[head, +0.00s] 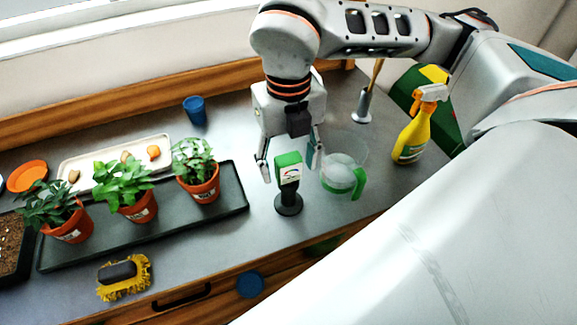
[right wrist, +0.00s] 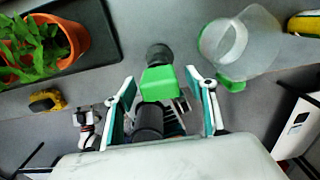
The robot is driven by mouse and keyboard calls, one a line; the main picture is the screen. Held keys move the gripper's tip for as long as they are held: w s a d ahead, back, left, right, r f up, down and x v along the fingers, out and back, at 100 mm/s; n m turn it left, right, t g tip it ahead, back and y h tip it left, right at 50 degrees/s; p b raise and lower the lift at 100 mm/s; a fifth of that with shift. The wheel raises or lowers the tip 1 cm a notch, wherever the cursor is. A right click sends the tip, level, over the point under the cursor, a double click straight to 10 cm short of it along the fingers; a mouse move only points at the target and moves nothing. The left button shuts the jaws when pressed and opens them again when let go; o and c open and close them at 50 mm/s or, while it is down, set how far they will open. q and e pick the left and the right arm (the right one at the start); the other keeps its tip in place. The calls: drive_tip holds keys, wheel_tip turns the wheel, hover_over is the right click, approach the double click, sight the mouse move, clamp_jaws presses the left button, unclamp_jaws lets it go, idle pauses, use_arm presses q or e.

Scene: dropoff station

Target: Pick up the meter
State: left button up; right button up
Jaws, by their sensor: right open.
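The meter has a green body (head: 289,166) with a white dial face and stands upright on a round black base (head: 288,204) near the front edge of the bench. My right gripper (head: 290,172) points down over it, open, with one finger on each side of the green head. In the right wrist view the meter's green top (right wrist: 160,83) shows between and just beyond the fingertips of my right gripper (right wrist: 163,90). I cannot tell whether a finger touches it. My left gripper is not visible in the head view.
A clear jug with a green handle (head: 358,184) stands close right of the meter. A yellow spray bottle (head: 413,132) is farther right. Left is a dark tray (head: 234,200) with potted plants. A yellow brush (head: 124,278) lies in front. A blue cup (head: 195,110) stands behind.

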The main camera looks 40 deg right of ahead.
drive_tip(key=shift+f, duration=0.1)
drive_tip(key=c, duration=1.2)
drive_tip(key=shift+c, duration=0.2)
